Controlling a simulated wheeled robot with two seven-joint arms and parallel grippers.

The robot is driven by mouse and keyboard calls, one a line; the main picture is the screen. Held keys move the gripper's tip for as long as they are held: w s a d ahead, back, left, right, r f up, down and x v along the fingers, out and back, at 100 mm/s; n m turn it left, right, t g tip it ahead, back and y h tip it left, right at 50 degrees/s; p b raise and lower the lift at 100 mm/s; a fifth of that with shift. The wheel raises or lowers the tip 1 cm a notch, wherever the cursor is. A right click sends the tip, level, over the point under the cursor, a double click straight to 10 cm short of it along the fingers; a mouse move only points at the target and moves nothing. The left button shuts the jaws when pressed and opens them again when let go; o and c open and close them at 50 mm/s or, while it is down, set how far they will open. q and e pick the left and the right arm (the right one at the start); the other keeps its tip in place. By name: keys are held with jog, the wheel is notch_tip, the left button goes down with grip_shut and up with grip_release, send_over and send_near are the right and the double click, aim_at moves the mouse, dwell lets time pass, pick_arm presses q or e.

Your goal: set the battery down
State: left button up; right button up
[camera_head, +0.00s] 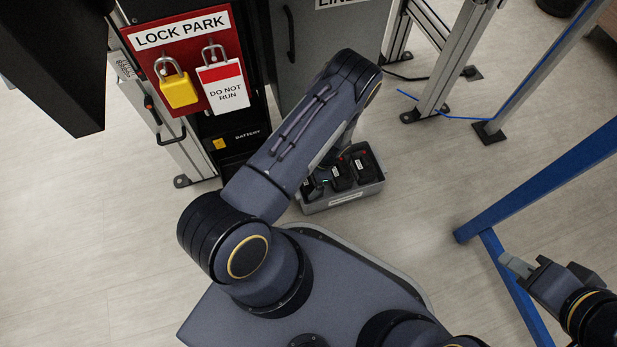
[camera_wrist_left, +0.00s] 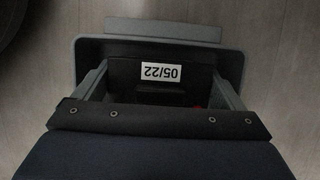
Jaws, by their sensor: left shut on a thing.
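In the left wrist view a black battery (camera_wrist_left: 160,92) with a white label, upside down "05/22", sits between the two grey fingers of my left gripper (camera_wrist_left: 163,84). The gripper is shut on it. Behind and around it is the rim of a grey tray (camera_wrist_left: 92,48). In the head view the tray (camera_head: 343,201) stands on the floor with black batteries (camera_head: 341,178) in it; my left arm hides the gripper and part of the tray. I cannot tell whether the held battery touches the tray floor. My right gripper (camera_head: 532,270) is at the lower right, away from the tray; its jaw opening is unclear.
A red "LOCK PARK" board (camera_head: 185,60) with a yellow padlock (camera_head: 179,90) and a "DO NOT RUN" tag (camera_head: 223,86) stands at the upper left, above a dark battery bay (camera_head: 232,140). A blue frame (camera_head: 545,178) is at right. Floor right of the tray is clear.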

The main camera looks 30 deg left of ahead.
pick_arm(q)
jog(key=o, duration=1.6)
jog(key=shift+c, duration=0.2)
jog(key=p+v, duration=0.4)
jog(key=v, duration=0.8)
jog(key=shift+p, duration=0.35)
